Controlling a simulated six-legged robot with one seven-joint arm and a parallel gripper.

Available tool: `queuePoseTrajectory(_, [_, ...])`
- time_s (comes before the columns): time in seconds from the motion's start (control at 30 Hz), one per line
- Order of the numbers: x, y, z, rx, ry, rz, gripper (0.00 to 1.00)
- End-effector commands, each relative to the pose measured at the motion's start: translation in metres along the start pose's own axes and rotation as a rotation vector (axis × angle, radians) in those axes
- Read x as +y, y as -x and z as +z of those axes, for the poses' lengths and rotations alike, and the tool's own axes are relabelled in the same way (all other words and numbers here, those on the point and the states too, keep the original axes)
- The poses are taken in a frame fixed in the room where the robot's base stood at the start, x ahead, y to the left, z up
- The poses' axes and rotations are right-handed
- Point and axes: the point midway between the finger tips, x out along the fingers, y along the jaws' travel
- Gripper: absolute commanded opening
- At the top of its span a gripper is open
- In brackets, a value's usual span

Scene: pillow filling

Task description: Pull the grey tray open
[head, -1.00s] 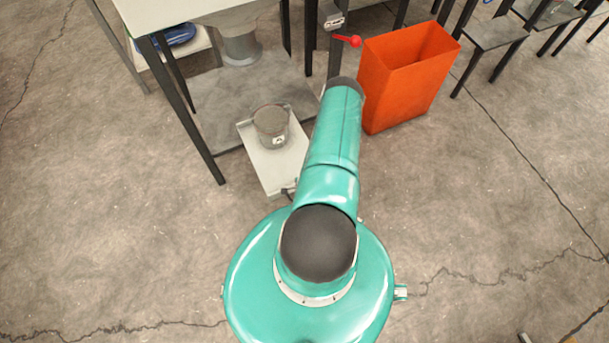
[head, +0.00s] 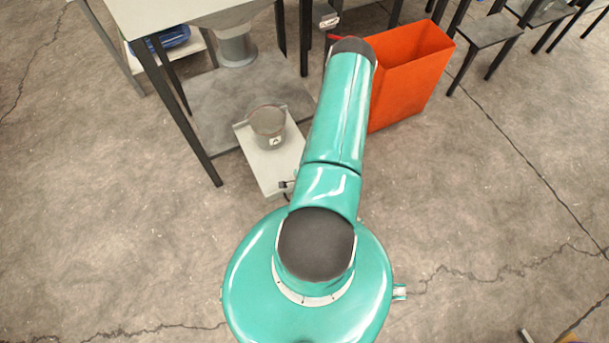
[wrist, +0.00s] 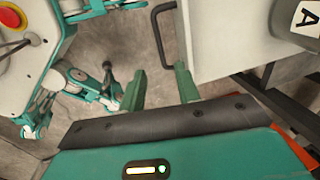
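The grey tray (head: 272,174) is a flat light panel low by the floor, partly out from under the table, with a grey bucket (head: 268,128) on it. Its black handle (head: 287,184) is at the near end. In the wrist view the tray (wrist: 222,38) fills the upper right, and its handle (wrist: 158,38) sticks out to the left. My gripper (wrist: 160,70) is open, its two green fingers apart. The handle's lower end appears close to the fingertips; I cannot tell whether it lies between them. In the head view my arm hides the gripper.
A table (head: 165,10) with dark legs stands over the tray, and a grey funnel-like part (head: 237,47) hangs beneath it. An orange bin (head: 412,75) stands at right, partly behind my arm. Chairs (head: 490,32) are at the far right. Floor at left is clear.

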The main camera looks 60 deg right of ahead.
Motion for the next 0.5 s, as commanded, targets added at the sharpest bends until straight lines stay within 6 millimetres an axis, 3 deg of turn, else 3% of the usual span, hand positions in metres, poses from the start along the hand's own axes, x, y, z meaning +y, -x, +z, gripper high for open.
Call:
queuePoseTrajectory(0.2, [0.0, 0.025, 0.0, 0.0, 0.0, 0.0, 0.33])
queuePoseTrajectory(0.5, [0.0, 0.027, 0.0, 0.0, 0.0, 0.0, 0.33])
